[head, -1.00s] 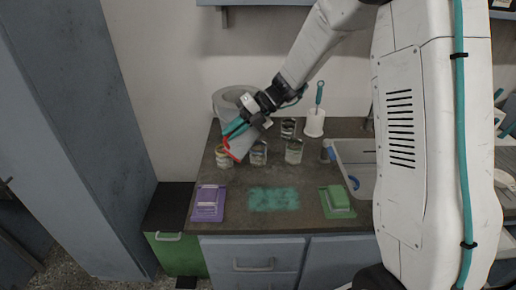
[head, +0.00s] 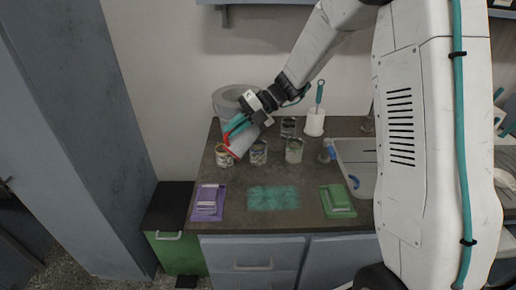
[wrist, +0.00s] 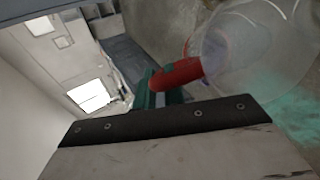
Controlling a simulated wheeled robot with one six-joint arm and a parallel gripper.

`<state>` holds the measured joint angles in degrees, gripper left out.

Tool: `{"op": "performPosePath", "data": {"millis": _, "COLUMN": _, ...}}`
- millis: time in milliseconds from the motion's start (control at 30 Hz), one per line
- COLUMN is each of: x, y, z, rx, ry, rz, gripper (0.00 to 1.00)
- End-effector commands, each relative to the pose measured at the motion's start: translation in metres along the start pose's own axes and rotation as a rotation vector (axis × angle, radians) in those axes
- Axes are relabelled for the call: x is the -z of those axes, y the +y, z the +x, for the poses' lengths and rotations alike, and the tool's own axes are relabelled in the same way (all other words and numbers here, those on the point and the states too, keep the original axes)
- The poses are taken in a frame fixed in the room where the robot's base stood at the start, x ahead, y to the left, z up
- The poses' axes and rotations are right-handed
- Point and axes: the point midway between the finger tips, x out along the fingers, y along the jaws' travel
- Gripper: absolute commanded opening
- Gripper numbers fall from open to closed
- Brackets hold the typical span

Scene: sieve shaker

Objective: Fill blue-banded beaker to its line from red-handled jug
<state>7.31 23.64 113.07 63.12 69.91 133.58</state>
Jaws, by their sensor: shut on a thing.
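My gripper (head: 236,127) is shut on the red handle of the jug and holds it tilted above the left part of the counter. The clear jug (head: 245,141) shows its red edge just above the leftmost beaker (head: 223,159). In the wrist view the red handle (wrist: 178,75) lies at the fingers and the see-through jug body (wrist: 250,50) is at the upper right. Other beakers stand nearby: one beside the leftmost (head: 258,155), one further right (head: 294,153) and one behind (head: 288,127). I cannot tell which has the blue band, nor see any liquid level or pouring stream.
A purple item (head: 208,203), a teal mat (head: 272,198) and a green item (head: 338,202) lie along the counter's front. A white holder with a teal-handled brush (head: 314,123) stands behind. A sink (head: 357,160) is at right. A large grey round vessel (head: 229,99) is at the back left.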

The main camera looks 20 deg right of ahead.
Motion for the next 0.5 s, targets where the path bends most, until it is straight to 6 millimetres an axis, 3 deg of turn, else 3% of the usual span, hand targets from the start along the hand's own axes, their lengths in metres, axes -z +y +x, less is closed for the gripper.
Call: {"op": "performPosePath", "data": {"millis": 500, "x": -0.0007, "y": 0.0027, "z": -0.0018, "rx": -0.026, "ry": 0.007, "rz": 0.010, "gripper": 0.00}}
